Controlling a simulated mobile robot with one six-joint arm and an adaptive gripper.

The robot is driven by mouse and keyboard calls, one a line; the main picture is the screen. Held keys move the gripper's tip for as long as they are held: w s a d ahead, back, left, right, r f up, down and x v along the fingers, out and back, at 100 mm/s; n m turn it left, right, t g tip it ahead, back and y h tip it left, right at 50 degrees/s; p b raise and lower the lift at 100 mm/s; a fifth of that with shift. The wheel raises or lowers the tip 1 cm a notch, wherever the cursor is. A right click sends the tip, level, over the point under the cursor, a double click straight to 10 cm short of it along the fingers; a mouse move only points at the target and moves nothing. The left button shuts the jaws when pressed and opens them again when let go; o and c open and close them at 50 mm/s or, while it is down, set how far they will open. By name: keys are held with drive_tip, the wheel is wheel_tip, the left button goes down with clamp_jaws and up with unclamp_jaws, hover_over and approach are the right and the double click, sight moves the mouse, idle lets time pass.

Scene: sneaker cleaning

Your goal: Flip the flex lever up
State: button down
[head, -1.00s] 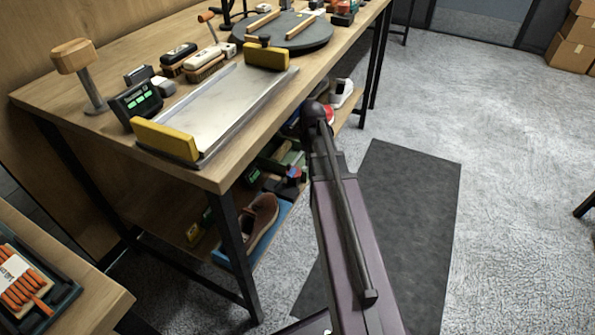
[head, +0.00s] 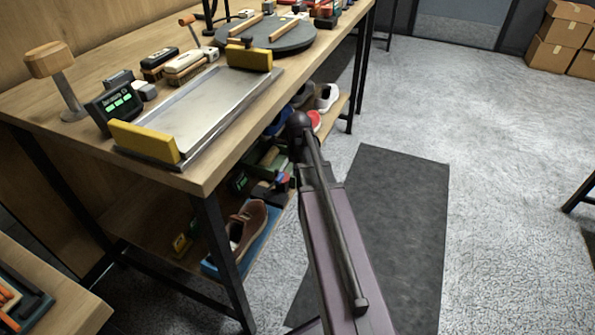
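No part is marked as the flex lever, so I cannot tell for certain which it is. A grey post with a wooden grip (head: 48,60) stands tilted at the bench's left end. A smaller orange-tipped handle (head: 187,21) rises behind the brushes. A flat metal plate with yellow end blocks (head: 200,112) lies along the bench's front edge. A small dark display with green marks (head: 116,104) stands beside it. My arm reaches up from the bottom, its dark round joint in front of the bench edge. My gripper does not show.
The wooden bench (head: 190,180) has a round dark turntable (head: 290,38) and brushes (head: 183,70) on top. A brown shoe (head: 247,226) and other shoes sit on the shelf below. Another table corner (head: 75,310) is at lower left. A dark mat (head: 405,200) and open floor lie right.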

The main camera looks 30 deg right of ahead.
sight(272, 185)
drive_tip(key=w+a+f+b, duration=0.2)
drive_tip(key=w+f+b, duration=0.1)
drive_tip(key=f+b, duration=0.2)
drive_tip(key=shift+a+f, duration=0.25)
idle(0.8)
